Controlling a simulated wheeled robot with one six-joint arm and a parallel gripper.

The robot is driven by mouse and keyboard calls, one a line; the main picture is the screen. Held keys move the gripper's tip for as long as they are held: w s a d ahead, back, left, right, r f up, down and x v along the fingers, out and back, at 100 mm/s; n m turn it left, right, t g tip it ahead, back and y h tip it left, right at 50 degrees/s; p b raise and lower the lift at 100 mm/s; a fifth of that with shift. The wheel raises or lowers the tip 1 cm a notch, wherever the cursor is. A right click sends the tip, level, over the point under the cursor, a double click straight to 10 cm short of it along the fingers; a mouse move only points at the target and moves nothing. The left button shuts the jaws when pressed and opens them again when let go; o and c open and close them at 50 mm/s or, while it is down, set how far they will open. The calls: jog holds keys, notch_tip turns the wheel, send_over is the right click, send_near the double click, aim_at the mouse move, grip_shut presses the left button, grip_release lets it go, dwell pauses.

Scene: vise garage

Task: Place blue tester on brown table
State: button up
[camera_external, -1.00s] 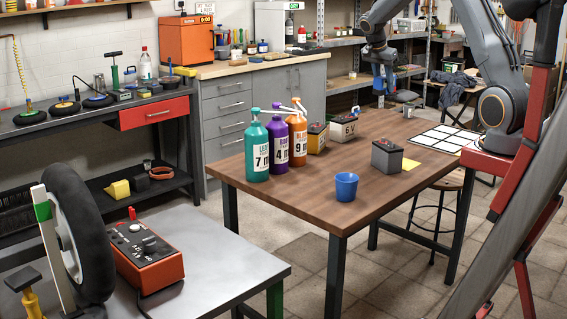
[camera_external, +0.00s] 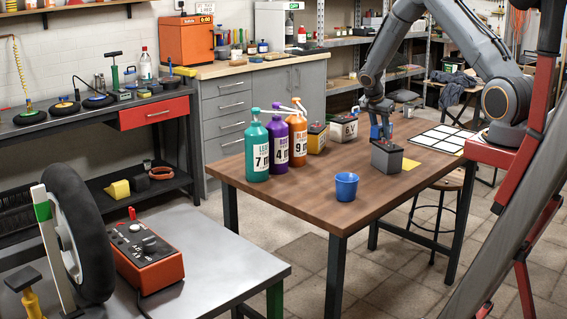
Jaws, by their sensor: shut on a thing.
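The blue tester (camera_external: 375,132) is small and partly hidden by my gripper and the grey battery in front of it. My gripper (camera_external: 379,124) is shut on it, pointing down over the brown table (camera_external: 300,203). The tester is at or just above the tabletop, behind the grey battery (camera_external: 387,157); I cannot tell whether it touches the wood.
A blue cup (camera_external: 346,186) stands at the table's front. Teal (camera_external: 256,150), purple (camera_external: 279,140) and orange (camera_external: 298,138) bottles stand at the left, with batteries (camera_external: 343,127) behind. A white gridded sheet (camera_external: 440,138) lies at the right. The table's front left is clear.

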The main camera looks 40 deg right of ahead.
jog(key=shift+f+p, duration=0.5)
jog(key=shift+f, duration=1.25)
jog(key=shift+f, duration=0.15)
jog(key=o, duration=1.1)
jog(key=shift+o, duration=0.2)
